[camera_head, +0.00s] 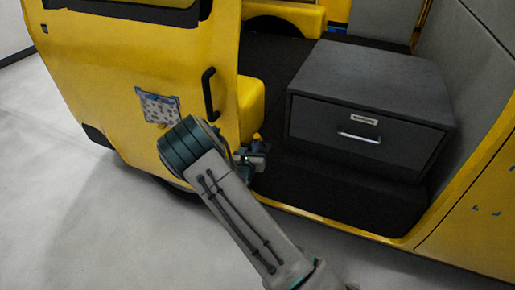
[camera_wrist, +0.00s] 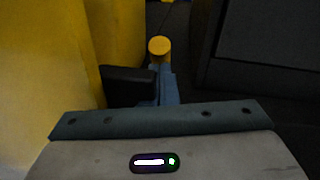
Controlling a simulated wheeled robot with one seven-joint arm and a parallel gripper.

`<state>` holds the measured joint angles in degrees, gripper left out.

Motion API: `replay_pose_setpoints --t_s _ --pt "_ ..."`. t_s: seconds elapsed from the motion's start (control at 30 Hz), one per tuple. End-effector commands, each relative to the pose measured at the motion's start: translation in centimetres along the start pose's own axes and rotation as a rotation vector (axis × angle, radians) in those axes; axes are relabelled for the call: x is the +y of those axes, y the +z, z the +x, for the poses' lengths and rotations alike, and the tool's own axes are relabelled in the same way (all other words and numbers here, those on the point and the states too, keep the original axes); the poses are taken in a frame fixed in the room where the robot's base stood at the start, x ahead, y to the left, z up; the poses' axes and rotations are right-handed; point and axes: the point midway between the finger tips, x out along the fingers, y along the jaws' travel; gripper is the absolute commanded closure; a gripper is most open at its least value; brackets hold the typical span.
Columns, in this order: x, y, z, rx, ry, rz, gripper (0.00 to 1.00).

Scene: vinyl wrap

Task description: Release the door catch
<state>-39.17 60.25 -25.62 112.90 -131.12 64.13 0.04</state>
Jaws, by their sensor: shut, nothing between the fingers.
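The yellow van door (camera_head: 130,75) stands at the left in the head view, with a black grab handle (camera_head: 209,95) near its right edge. My gripper (camera_head: 255,155) is shut and empty beside the door's inner edge, at the doorway; my wrist partly hides that edge. In the wrist view my gripper (camera_wrist: 165,85) points ahead, with a yellow round-ended knob (camera_wrist: 159,46) just beyond it. A dark block (camera_wrist: 128,85) lies at its left. I cannot tell whether the knob or the block is the door catch, or whether my gripper touches either.
A dark grey drawer box (camera_head: 365,95) with a metal pull stands on the black van floor (camera_head: 330,185), right of my gripper. A yellow body panel (camera_head: 475,215) bounds the doorway at the right. A patterned patch (camera_head: 158,106) is on the door. Grey floor lies clear at the lower left.

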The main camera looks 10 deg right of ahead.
Motion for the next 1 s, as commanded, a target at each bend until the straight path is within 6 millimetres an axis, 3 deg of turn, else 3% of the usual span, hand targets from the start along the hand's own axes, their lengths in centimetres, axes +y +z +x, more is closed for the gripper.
replay_pose_setpoints --t_s 0.37,0.57,0.63,0.7,1.0 --pt "-0.3 -0.3 0.1 0.0 -0.006 0.0 1.0" --pt "-0.3 -2.1 -1.2 0.002 -0.01 -0.002 1.0" --pt "-0.3 -3.1 -2.0 0.003 -0.013 -0.003 1.0" --pt "-0.5 -2.1 -3.8 0.003 -0.014 0.001 1.0" --pt "0.2 -1.3 -10.3 0.001 -0.001 0.0 1.0"
